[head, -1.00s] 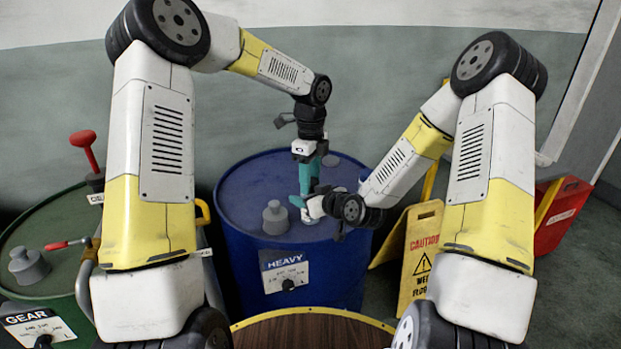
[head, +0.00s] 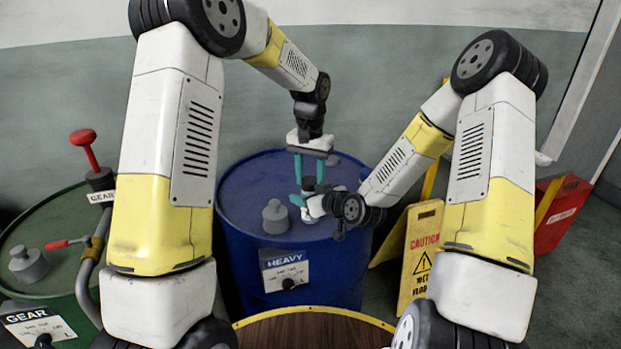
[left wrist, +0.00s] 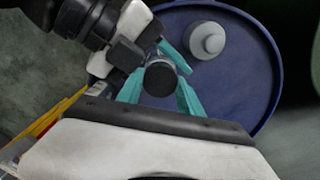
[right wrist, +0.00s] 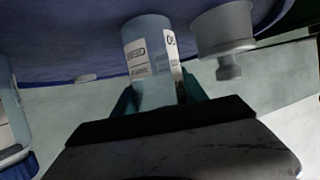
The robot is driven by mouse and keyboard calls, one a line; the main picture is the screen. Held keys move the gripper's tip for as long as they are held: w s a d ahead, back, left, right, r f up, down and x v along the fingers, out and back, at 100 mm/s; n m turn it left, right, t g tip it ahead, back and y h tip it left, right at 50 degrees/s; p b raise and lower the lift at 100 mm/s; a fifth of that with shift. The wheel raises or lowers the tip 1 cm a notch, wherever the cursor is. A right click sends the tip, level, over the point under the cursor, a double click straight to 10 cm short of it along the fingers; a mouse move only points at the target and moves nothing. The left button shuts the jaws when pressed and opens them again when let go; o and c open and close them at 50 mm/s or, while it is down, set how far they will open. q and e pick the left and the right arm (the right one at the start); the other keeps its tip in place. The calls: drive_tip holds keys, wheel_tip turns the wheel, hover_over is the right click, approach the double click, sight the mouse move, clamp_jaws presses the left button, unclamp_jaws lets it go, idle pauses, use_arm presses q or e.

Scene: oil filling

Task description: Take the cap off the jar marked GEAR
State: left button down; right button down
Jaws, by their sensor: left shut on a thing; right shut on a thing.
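A small clear jar (right wrist: 150,62) with a white label stands upright on or just above the blue drum's top. The label's word is hard to read. My right gripper (right wrist: 158,98) is shut around the jar's side; in the head view it (head: 304,204) reaches in from the right. The jar's dark round cap (left wrist: 160,79) faces up. My left gripper (left wrist: 161,88) points down from above and is shut on the cap, a teal finger on each side. In the head view the left gripper (head: 309,178) is above the right one and hides much of the jar.
The blue drum (head: 240,225) is marked HEAVY and has a grey plug (head: 276,217) beside the jar. Another jar (right wrist: 8,105) with a blue cap is close by. A green drum (head: 65,225) marked GEAR stands left, a yellow caution sign (head: 420,255) right.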

sight(310, 180)
use_arm(q)
drive_tip(key=n, duration=0.5)
drive_tip(key=shift+w, duration=0.1)
use_arm(e)
drive_tip(key=shift+s, duration=0.1)
use_arm(q)
drive_tip(key=shift+r, duration=0.2)
drive_tip(key=shift+r, duration=0.95)
drive_tip(key=shift+r, duration=2)
use_arm(e)
drive_tip(key=c, duration=0.5)
unclamp_jaws()
